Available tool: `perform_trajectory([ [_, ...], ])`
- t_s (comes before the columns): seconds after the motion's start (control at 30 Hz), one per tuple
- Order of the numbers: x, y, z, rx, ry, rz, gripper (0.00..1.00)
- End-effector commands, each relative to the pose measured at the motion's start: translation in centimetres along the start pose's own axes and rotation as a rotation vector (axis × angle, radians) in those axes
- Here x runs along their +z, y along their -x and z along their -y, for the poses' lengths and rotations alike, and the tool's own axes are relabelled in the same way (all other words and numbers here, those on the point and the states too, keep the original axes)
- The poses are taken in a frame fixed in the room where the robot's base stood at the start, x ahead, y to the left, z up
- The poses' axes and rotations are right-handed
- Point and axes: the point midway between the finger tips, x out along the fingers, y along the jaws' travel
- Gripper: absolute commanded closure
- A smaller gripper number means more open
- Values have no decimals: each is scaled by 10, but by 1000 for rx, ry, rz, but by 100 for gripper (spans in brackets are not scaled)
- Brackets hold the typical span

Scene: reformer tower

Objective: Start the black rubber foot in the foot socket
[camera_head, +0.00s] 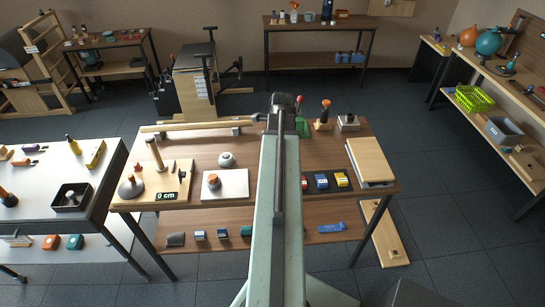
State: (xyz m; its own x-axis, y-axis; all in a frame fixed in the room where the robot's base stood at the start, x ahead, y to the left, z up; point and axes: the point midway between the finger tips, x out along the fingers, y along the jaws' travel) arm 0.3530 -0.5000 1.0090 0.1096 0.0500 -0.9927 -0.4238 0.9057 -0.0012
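I cannot clearly pick out the black rubber foot or the foot socket in this view. A long wooden rail (195,127) lies across the back of the brown table (208,150), raised on small grey blocks. A dark forked piece (258,118) is at its right end. A wooden board (166,195) with an upright peg and a "0 cm" label stands at the table's left. Small dark pieces (171,168) stand on it, too small to name. My pale green arm covers the table's middle. My gripper's fingers do not show.
A white board (238,186) with a round piece, a round pale pot (226,159), and red, blue and yellow boxes (341,180) stand on the table. A wooden box (371,160) is at its right edge. A white table (100,180) adjoins at left.

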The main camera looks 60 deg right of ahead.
Motion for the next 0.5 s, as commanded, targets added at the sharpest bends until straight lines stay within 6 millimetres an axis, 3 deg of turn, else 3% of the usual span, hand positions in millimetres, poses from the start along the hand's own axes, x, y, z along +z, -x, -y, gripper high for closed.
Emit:
perform_trajectory([
  [0.5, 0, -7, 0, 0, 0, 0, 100],
])
